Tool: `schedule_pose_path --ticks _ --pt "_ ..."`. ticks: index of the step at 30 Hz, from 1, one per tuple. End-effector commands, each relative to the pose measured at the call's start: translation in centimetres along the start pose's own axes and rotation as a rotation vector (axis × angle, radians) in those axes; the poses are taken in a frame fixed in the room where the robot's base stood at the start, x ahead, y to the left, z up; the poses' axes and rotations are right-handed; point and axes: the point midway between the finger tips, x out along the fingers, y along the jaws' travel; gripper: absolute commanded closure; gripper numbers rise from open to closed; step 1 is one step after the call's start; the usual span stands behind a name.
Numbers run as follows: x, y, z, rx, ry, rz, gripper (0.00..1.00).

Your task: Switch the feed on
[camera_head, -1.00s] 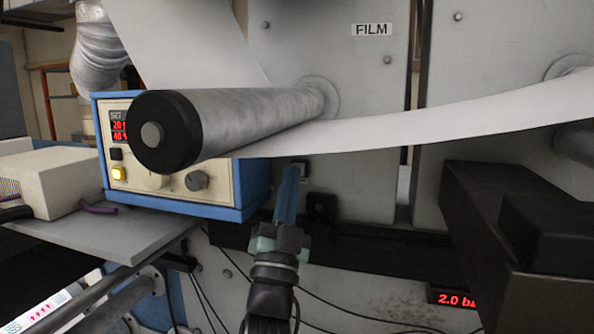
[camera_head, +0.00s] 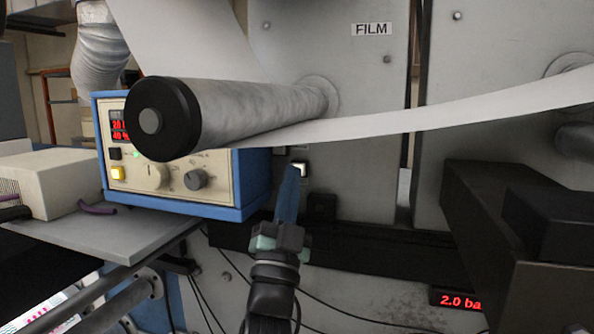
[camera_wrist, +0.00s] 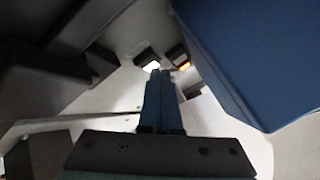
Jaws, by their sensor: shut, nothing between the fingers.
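A small square button (camera_head: 302,169) on the grey machine panel glows white, just right of my fingertips. No label naming the feed can be read on it. In the wrist view the white-lit button (camera_wrist: 148,61) is just beyond and left of my fingertips, with an amber-lit button (camera_wrist: 183,66) to their right. My gripper (camera_head: 292,172) is shut and empty, its blue fingers pointing up to the panel; it also shows in the wrist view (camera_wrist: 161,78). I cannot tell whether the tips touch the white button.
A blue-edged control box (camera_head: 185,205) with red digits and knobs stands close left of my gripper. A roller (camera_head: 240,118) and a white web (camera_head: 400,124) pass above. A black block (camera_head: 490,215) juts out at right, above a red 2.0 display (camera_head: 458,300).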

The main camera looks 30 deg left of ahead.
Motion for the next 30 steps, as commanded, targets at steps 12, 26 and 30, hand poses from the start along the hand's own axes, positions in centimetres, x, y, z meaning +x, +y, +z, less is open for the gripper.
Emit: schedule_pose_path --ticks 12,26,30 --pt "-0.5 -0.6 -0.4 0.001 -0.001 -0.001 1.0" --pt "-3.6 -2.9 -2.8 0.002 -0.002 -0.001 1.0" --pt "-4.2 -3.2 -3.2 0.0 0.0 -0.001 1.0"
